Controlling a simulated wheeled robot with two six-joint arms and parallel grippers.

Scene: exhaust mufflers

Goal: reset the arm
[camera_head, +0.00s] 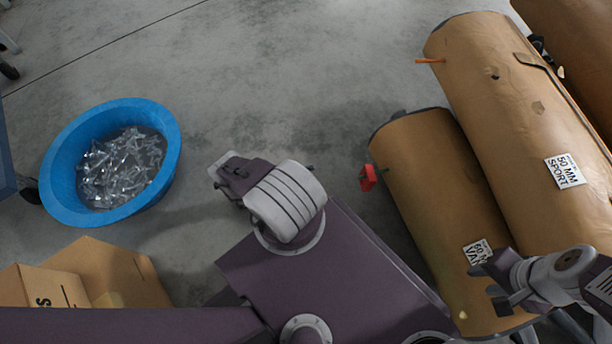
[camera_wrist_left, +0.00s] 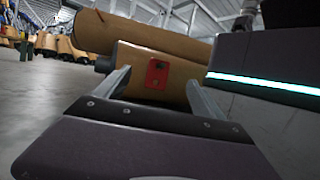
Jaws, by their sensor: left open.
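My left arm (camera_head: 320,280) reaches in from the lower left, with its pale wrist (camera_head: 286,200) over the floor. In the left wrist view my left gripper (camera_wrist_left: 158,78) is open and empty, its two grey fingers spread. A red tag (camera_wrist_left: 157,73) on a brown muffler (camera_wrist_left: 150,58) shows between the fingers, farther off. In the head view the left fingers are mostly hidden by the wrist. My right gripper (camera_head: 487,284) is at the lower right, over the smaller muffler (camera_head: 425,180) near its label. Its fingers look apart, with nothing seen between them.
A larger muffler (camera_head: 510,110) lies beside the smaller one at the right. A blue tub (camera_head: 165,130) of clear or metallic small parts stands at the left. Cardboard boxes (camera_head: 110,270) sit at the lower left. The floor (camera_head: 290,80) at the upper middle is clear.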

